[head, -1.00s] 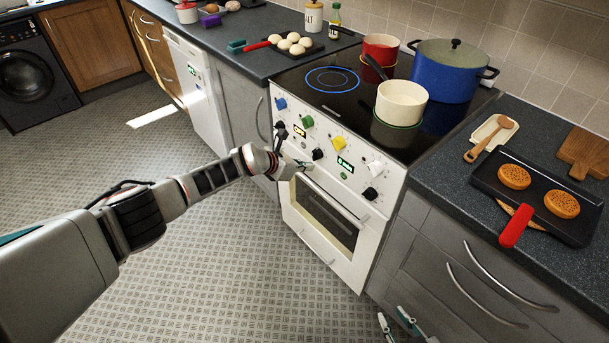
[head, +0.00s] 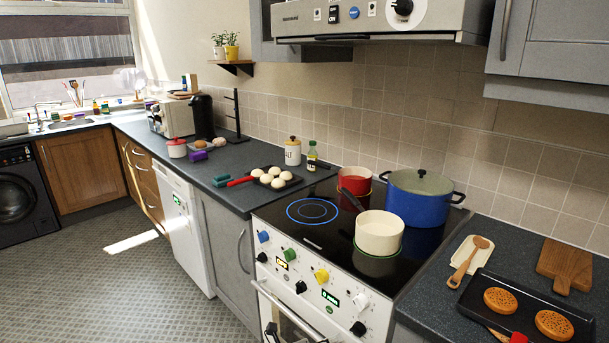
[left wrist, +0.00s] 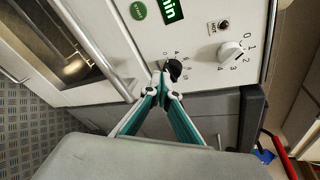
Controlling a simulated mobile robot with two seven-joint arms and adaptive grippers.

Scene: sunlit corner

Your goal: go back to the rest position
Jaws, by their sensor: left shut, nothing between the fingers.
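My left gripper (left wrist: 163,82) is shut and empty in the left wrist view. Its teal fingers meet close to a black knob (left wrist: 174,68) on the white cooker front; I cannot tell whether they touch it. My right gripper is out of view.
The cooker's hob (head: 328,230) carries a cream pot (head: 379,236), a red pot (head: 354,182) and a blue pot (head: 424,205). A white knob (left wrist: 231,52) is beside the fingers. The oven handle (head: 277,298) juts out nearby. Open floor (head: 90,290) lies left.

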